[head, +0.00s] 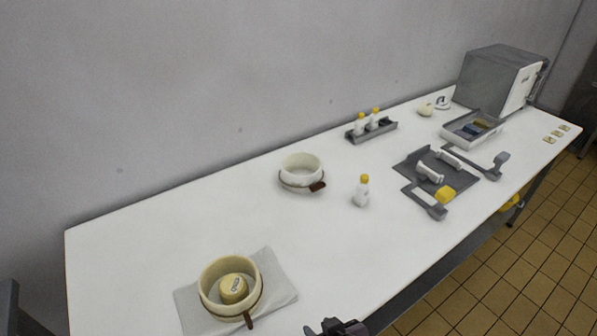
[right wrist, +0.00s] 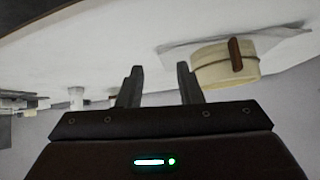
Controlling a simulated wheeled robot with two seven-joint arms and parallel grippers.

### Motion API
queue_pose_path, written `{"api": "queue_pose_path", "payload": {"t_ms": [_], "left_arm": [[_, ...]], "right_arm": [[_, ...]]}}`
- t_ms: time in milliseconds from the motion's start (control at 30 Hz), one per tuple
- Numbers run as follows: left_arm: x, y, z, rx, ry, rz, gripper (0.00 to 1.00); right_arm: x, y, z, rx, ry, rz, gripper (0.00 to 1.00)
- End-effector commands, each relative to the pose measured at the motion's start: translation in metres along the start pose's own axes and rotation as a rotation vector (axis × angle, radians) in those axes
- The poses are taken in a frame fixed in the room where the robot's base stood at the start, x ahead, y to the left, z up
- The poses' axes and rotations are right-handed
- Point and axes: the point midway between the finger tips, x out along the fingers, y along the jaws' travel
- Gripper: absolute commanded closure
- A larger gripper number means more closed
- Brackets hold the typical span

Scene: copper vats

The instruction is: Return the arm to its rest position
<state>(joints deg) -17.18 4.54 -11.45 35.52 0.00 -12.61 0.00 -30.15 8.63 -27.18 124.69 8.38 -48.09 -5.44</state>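My right gripper (head: 337,327) shows at the bottom edge of the head view, in front of the table's near edge. In the right wrist view its two fingers (right wrist: 158,88) stand apart with nothing between them. The white table (head: 160,235) runs across the head view. A cream pot with a brown handle (head: 208,300) sits on a grey cloth (head: 280,275) at the near left, with a round yellowish item (head: 233,288) inside. The pot also shows beyond the fingers in the right wrist view (right wrist: 215,68), apart from them. My left gripper is not in view.
A white pot (head: 301,168) and a yellow-capped bottle (head: 361,191) stand mid-table. A rack (head: 386,126) holds two bottles. A dark mat (head: 411,163) with tools, a tray (head: 451,128) and a grey box (head: 486,80) are farther right. The table's front middle is clear.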

Motion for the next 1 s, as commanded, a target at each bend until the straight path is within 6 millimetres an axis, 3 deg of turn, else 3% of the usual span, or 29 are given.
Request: {"api": "queue_pose_path", "payload": {"t_ms": [33,200,633,1000], "left_arm": [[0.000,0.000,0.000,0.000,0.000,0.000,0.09],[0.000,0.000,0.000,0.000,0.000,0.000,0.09],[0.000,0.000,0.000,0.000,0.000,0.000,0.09],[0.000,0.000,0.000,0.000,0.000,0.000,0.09]], "right_arm": [[-0.011,0.018,0.002,0.022,-0.055,0.023,0.67],[-0.043,0.057,0.013,0.069,-0.209,0.080,0.67],[-0.121,0.115,0.040,0.162,-0.482,0.209,0.67],[-0.036,0.123,0.098,0.160,-0.516,0.193,0.67]]}}
